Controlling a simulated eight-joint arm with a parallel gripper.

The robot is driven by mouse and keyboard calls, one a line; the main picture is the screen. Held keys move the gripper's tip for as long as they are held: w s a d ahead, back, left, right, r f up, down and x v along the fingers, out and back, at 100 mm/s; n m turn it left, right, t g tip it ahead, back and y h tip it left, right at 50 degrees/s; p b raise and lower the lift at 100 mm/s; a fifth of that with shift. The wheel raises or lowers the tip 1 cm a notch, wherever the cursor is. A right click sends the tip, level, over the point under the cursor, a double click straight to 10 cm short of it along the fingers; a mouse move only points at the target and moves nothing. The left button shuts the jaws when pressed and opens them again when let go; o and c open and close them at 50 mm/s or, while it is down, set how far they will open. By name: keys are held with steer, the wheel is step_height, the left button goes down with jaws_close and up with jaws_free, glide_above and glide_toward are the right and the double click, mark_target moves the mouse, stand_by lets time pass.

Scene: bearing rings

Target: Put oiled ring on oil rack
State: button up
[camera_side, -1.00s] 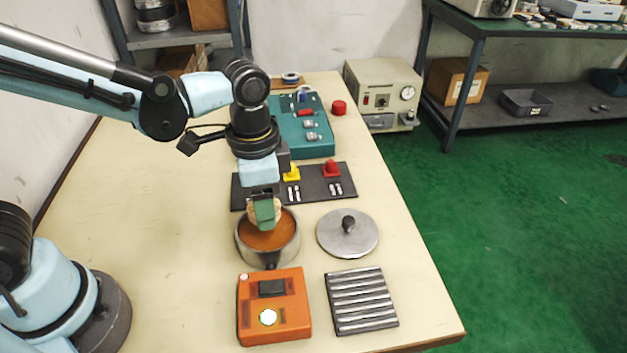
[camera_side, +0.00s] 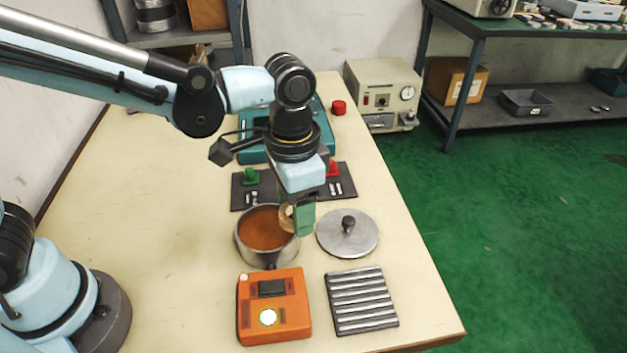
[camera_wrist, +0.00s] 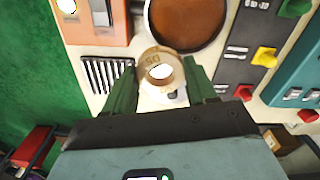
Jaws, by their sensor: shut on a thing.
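My gripper (camera_side: 298,216) is shut on a tan bearing ring (camera_side: 286,217), above the right rim of the oil pot. In the wrist view the ring (camera_wrist: 160,72) sits between the green fingers of my gripper (camera_wrist: 160,85); markings on its face are partly legible. The pot (camera_side: 243,253) holds brown oil and also shows in the wrist view (camera_wrist: 222,43). The ridged metal rack (camera_side: 362,300) lies empty at the front right of the table, and shows at the left in the wrist view (camera_wrist: 100,74).
The pot lid (camera_side: 336,240) lies right of the pot, close to my gripper. An orange box (camera_side: 292,320) with a lit round button stands left of the rack. A dark panel (camera_side: 240,198) with coloured knobs and a teal unit (camera_side: 250,150) stand behind.

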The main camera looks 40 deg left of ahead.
mark_target(361, 295)
steer(key=d+n, duration=0.1)
steer(key=d, duration=0.3)
steer(key=d+f+n, duration=0.1)
steer(key=d, duration=0.3)
steer(key=s+d+n, duration=0.1)
steer(key=d+n, duration=0.1)
steer(key=d, duration=0.3)
steer(key=shift+f, duration=1.9)
steer(key=shift+f, duration=1.45)
steer(key=o, duration=1.3)
steer(key=shift+r, duration=0.1)
steer(key=shift+r, duration=3.65)
